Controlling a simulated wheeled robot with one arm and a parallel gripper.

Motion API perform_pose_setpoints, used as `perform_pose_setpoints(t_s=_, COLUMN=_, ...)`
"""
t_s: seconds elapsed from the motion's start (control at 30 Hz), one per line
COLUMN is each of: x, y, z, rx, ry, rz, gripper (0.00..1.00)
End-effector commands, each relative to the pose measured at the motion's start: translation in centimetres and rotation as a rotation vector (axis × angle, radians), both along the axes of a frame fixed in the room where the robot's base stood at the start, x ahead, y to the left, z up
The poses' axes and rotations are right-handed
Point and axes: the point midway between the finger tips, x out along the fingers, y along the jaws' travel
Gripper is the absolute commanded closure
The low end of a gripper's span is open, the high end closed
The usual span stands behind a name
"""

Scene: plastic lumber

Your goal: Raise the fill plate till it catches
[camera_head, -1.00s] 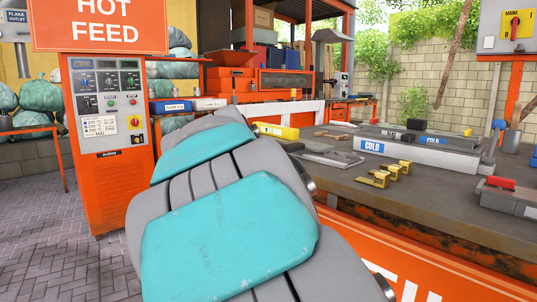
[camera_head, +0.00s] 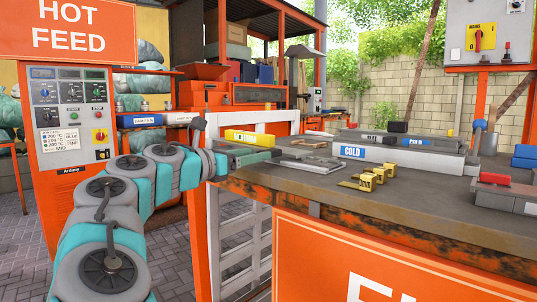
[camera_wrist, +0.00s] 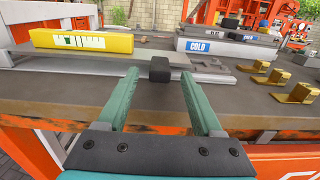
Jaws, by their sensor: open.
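No part is labelled as the fill plate, so I cannot tell for certain which piece it is. A black block-shaped knob (camera_wrist: 159,69) stands at the bench edge in the wrist view, by flat grey metal plates (camera_wrist: 208,77). These grey plates also lie on the bench in the head view (camera_head: 313,165). My gripper (camera_wrist: 165,90) is open, its two teal fingers on either side of the knob's line; I cannot tell whether they touch it. In the head view my gripper (camera_head: 250,157) reaches over the bench's left end.
A yellow level-like block (camera_head: 250,138) lies behind my gripper. Brass brackets (camera_head: 370,178) and a long mould marked COLD (camera_head: 400,155) lie on the bench (camera_head: 440,208). The orange hot feed cabinet (camera_head: 75,150) stands at left.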

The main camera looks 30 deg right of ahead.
Motion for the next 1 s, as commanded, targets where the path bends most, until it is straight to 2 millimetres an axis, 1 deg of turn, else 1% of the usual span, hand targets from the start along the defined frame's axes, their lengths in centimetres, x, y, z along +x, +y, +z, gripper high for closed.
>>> perform_pose_setpoints(t_s=0.03, x=0.2, y=-1.0, z=-0.2, rx=0.001, ry=0.000, rz=-0.004, gripper=0.32)
perform_pose_setpoints(t_s=0.1, x=0.6, y=-2.0, z=-0.1, rx=0.002, ry=0.000, rz=-0.004, gripper=0.32)
perform_pose_setpoints(t_s=0.3, x=1.5, y=-4.3, z=0.0, rx=0.002, ry=-0.002, rz=0.000, gripper=0.32)
perform_pose_setpoints(t_s=0.47, x=1.8, y=-5.1, z=0.1, rx=0.002, ry=-0.003, rz=0.001, gripper=0.32)
perform_pose_setpoints(t_s=0.73, x=1.8, y=-5.2, z=0.1, rx=0.002, ry=-0.003, rz=0.001, gripper=0.32)
perform_pose_setpoints(t_s=1.0, x=1.8, y=-5.2, z=0.0, rx=0.002, ry=-0.003, rz=0.001, gripper=0.63)
